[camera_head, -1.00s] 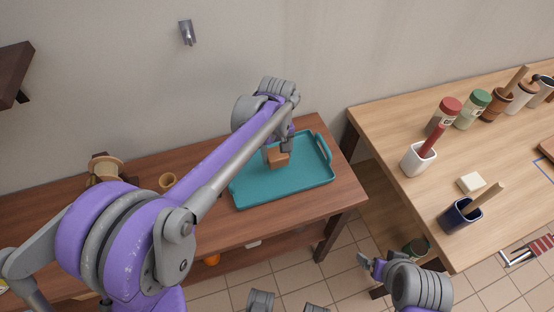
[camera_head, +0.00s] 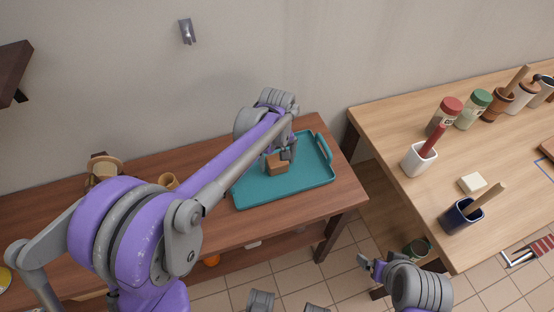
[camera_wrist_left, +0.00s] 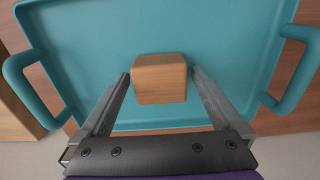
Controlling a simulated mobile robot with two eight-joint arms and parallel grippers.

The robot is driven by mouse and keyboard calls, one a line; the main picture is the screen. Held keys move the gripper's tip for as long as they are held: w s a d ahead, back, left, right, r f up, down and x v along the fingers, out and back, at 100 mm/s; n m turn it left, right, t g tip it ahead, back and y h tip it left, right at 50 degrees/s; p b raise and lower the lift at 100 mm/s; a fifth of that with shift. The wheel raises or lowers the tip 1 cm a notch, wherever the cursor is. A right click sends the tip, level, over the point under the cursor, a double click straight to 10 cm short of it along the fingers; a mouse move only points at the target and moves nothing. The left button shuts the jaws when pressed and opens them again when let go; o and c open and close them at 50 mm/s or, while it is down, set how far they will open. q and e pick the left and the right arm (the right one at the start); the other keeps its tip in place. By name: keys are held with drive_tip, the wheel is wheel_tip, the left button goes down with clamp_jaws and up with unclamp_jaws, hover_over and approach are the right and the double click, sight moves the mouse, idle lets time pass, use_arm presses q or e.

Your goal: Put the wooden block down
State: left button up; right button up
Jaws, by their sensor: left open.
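The wooden block (camera_head: 278,166) is a small light-brown cube over the teal tray (camera_head: 300,187), and it looks to rest on the tray floor. In the left wrist view the block (camera_wrist_left: 159,79) sits between the fingertips of my left gripper (camera_wrist_left: 160,80), with a small gap on each side. My left gripper (camera_head: 281,158) is open around the block in the head view. The tray (camera_wrist_left: 100,30) with its two side handles fills most of the wrist view. My right gripper (camera_head: 370,262) is low in the head view, away from the tray; its jaws are too small to judge.
The tray stands on a dark wooden table (camera_head: 235,230) against the wall. A lighter table (camera_head: 420,200) to the right holds a white cup (camera_head: 418,160), a navy cup (camera_head: 462,216), a pale block (camera_head: 472,183) and several jars.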

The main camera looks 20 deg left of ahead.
sight(277, 159)
use_arm(q)
wheel_tip(277, 159, up, 12)
drive_tip(key=p, duration=0.1)
drive_tip(key=s+a+f+m+t, duration=0.1)
drive_tip(key=s+f+m, duration=0.1)
drive_tip(key=s, duration=0.5)
drive_tip(key=s+a+f+m+t, duration=0.2)
drive_tip(key=s+f, duration=0.2)
drive_tip(key=s, duration=0.4)
drive_tip(key=s+a+f+m+t, duration=0.1)
drive_tip(key=s+f+m+t, duration=0.1)
drive_tip(key=s, duration=0.5)
drive_tip(key=shift+s+a+f+m, duration=0.3)
drive_tip(key=shift+f+m, duration=0.1)
drive_tip(key=shift+f, duration=0.1)
drive_tip(key=shift+w, duration=0.1)
drive_tip(key=r+p, duration=0.2)
drive_tip(key=w+r+p, duration=0.1)
drive_tip(key=r+p, duration=0.2)
drive_tip(key=shift+w+r, duration=0.1)
drive_tip(key=shift+r, duration=0.2)
